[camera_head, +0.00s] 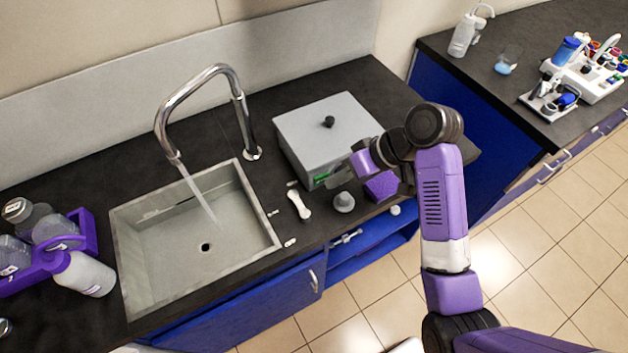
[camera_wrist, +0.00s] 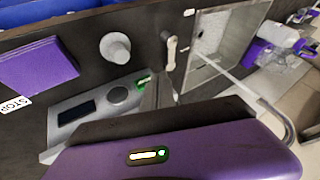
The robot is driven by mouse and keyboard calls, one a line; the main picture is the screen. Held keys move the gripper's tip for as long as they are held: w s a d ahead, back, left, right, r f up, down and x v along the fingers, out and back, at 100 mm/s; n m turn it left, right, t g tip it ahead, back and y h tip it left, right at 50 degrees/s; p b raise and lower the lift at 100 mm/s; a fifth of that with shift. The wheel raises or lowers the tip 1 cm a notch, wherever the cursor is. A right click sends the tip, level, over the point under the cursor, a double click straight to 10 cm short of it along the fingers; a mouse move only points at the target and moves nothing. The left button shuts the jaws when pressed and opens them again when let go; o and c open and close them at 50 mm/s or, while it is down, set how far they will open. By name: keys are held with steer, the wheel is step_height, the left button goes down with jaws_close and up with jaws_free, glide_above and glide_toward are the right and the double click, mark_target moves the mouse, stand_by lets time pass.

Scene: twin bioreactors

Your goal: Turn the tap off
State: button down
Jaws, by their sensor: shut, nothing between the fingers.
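The chrome tap (camera_head: 205,82) stands behind the sink (camera_head: 130,235), and a stream of water (camera_head: 198,196) runs from its spout. Its base (camera_head: 252,153) is at the sink's back right corner. The tap (camera_wrist: 272,112) also shows at the lower right in the wrist view, with the water stream (camera_wrist: 232,78). A pale elongated handle-like piece (camera_head: 298,205) lies by the sink's right side; it also shows in the wrist view (camera_wrist: 171,52). My gripper (camera_head: 326,181) is shut and empty near the grey box's front, right of the sink; its dark fingers (camera_wrist: 160,94) show mid-picture.
A grey lidded box (camera_head: 325,125) stands right of the tap. A grey knob-shaped item (camera_head: 343,202) and a purple block (camera_head: 381,186) sit before it. A purple rack with bottles (camera_head: 85,235) is left of the sink. Another counter (camera_head: 450,65) holds labware.

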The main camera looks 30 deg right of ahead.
mark_target(300, 207)
steer(key=p+x, duration=0.1)
steer(key=x, duration=0.8)
steer(key=shift+w+a+f, duration=0.15)
steer(key=shift+w+f, duration=0.05)
steer(key=shift+f, duration=0.1)
